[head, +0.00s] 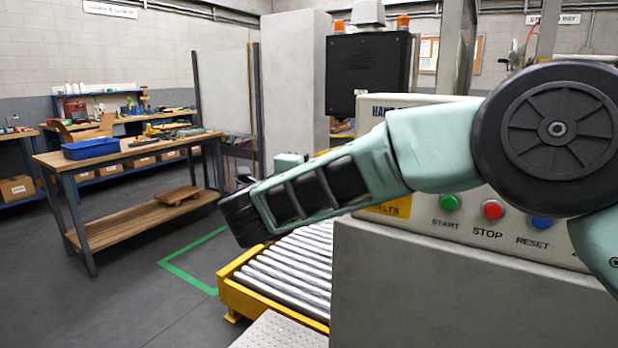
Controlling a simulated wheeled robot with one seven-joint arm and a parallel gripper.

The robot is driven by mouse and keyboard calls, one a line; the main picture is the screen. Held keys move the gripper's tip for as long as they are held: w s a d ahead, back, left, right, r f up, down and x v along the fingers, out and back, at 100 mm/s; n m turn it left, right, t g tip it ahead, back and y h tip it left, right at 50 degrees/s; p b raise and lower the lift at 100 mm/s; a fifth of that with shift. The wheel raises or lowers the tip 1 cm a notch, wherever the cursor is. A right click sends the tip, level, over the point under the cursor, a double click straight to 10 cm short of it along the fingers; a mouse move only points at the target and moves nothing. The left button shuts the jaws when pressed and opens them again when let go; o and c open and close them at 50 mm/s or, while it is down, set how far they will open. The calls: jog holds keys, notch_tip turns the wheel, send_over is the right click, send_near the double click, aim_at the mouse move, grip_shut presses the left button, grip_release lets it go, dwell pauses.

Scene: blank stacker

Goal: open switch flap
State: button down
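The control panel (470,228) on the grey machine housing faces me, partly covered by my arm. It carries a green START button (449,203), a red STOP button (493,209) and a blue RESET button (541,221). I cannot make out a switch flap; part of the panel is behind my arm. My arm crosses the picture from the right and reaches left past the panel. Its dark end, my gripper (242,217), is above and left of the roller conveyor, well away from the buttons. Its fingers cannot be told apart.
The yellow-framed roller conveyor (290,272) runs beside the housing. A black monitor (367,73) stands above the panel. A wooden workbench (130,153) with a blue bin (91,148) is at the left. The grey floor between the workbench and conveyor is open, marked with green tape (186,272).

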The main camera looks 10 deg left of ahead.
jog(key=shift+w+d, duration=0.2)
jog(key=shift+w, duration=0.1)
jog(key=c, duration=1.3)
grip_release()
jog(key=shift+s+a, duration=0.15)
jog(key=shift+s, duration=0.1)
jog(key=b+v, duration=0.2)
jog(key=v, duration=1.5)
